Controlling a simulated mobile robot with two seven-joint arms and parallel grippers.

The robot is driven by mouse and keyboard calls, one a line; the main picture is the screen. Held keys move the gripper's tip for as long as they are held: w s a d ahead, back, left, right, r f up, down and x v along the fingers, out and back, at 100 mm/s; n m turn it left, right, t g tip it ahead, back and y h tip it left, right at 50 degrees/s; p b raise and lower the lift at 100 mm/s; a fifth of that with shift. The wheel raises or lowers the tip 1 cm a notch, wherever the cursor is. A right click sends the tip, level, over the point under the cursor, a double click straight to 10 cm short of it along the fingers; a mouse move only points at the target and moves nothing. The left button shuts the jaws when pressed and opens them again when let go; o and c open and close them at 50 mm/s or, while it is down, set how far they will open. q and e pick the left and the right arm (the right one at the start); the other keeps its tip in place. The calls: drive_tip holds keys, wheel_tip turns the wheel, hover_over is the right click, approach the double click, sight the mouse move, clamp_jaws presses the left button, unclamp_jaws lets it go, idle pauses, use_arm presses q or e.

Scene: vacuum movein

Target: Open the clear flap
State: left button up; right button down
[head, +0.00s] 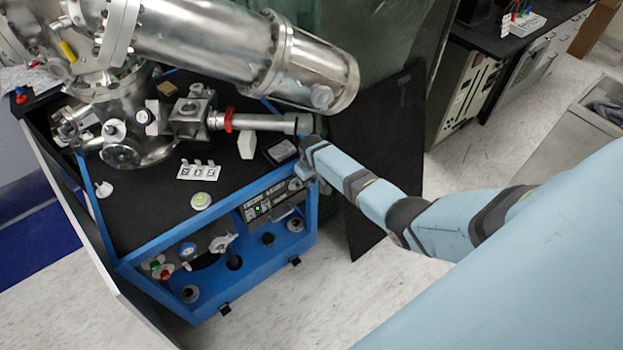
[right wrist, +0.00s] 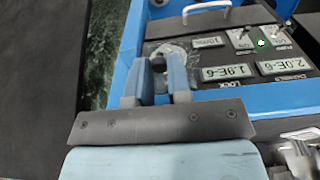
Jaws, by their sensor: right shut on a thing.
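My right gripper (head: 303,170) is at the right front corner of the blue-framed cart (head: 140,252), beside its instrument panel (head: 268,199). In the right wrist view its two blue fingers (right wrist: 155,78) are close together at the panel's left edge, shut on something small. I cannot make out the full outline of the clear flap; the fingers hide part of that spot. My left gripper is not in view.
The panel carries lit number displays (right wrist: 226,72) and small switches, with a metal handle (right wrist: 205,8) beyond. A large steel vacuum chamber (head: 215,40) overhangs the cart top. A black board (head: 378,160) stands close to the right. The floor (head: 310,290) in front is clear.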

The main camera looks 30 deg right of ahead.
drive_tip(key=shift+w+r+g, duration=0.3)
drive_tip(key=shift+r+g, duration=0.05)
drive_tip(key=shift+g, duration=0.15)
drive_tip(key=c, duration=1.1)
unclamp_jaws()
drive_tip(key=shift+w, duration=0.1)
wheel_tip(320, 180, up, 8)
drive_tip(key=shift+f+p, duration=0.25)
drive_tip(key=shift+p, duration=0.3)
